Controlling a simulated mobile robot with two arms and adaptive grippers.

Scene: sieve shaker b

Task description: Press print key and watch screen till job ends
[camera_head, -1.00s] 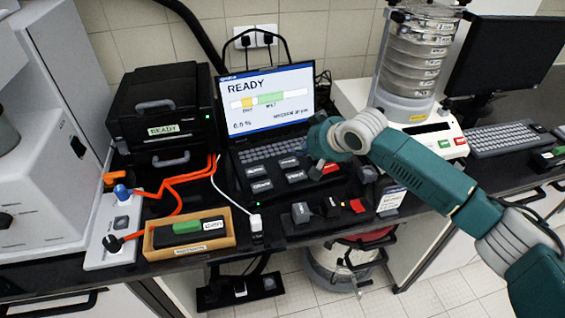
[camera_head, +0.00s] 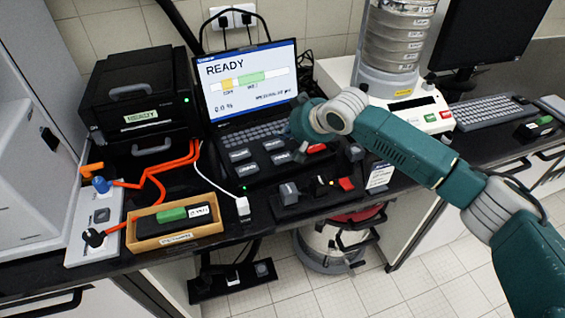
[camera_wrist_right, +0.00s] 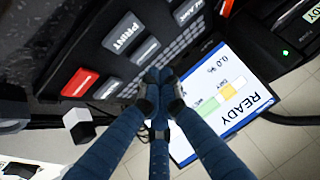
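The instrument's screen (camera_head: 250,85) shows READY, a bar with orange and green parts, and 0.0 %. It also shows, turned, in the right wrist view (camera_wrist_right: 225,95). The dark key marked PRINT (camera_wrist_right: 122,33) is at the upper left there, among other dark keys and a red key (camera_wrist_right: 80,83). My right gripper (camera_wrist_right: 160,75) has its fingertips together, with nothing seen between them. It appears over the key panel, beside the PRINT key in the picture; contact cannot be told. In the head view my right wrist (camera_head: 305,120) hides part of the panel. My left gripper is out of view.
A black printer-like box (camera_head: 140,95) with a READY label stands left of the screen. A wooden tray (camera_head: 175,236) and orange cables (camera_head: 155,185) lie in front of it. The sieve shaker (camera_head: 395,95) stands to the right, near a keyboard (camera_head: 485,112).

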